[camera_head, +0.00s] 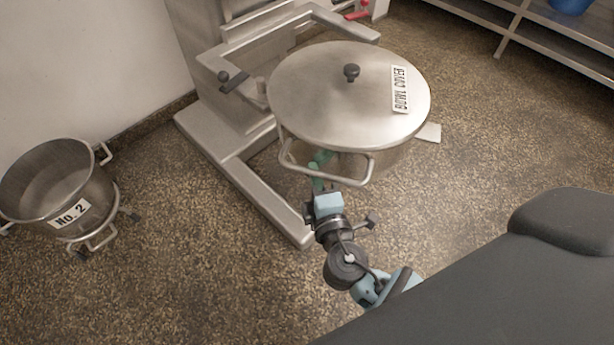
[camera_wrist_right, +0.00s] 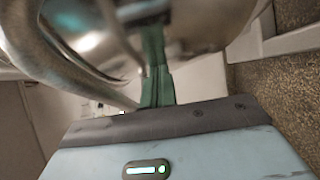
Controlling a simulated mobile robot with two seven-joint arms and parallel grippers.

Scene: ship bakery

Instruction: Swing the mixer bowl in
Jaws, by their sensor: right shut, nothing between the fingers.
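The mixer bowl (camera_head: 392,160) is a steel bowl with a round lid (camera_head: 310,88) that has a black knob and a "BOWL COVER" label. It sits at the front right of the mixer frame (camera_head: 222,140). A bent tube handle (camera_head: 325,177) sticks out from its near side and also shows in the right wrist view (camera_wrist_right: 62,62). My right gripper (camera_head: 319,160) has its green fingers shut and empty, within the handle's outline and close to the bowl wall. In the right wrist view the fingers (camera_wrist_right: 155,68) point at the bowl; contact is unclear. My left gripper is out of view.
A second steel bowl marked "No. 2" (camera_head: 92,198) stands on a wheeled carrier at the left. A black-knobbed lever (camera_head: 233,83) is on the mixer frame. A steel shelf (camera_head: 540,42) is at the upper right. The speckled floor between is open.

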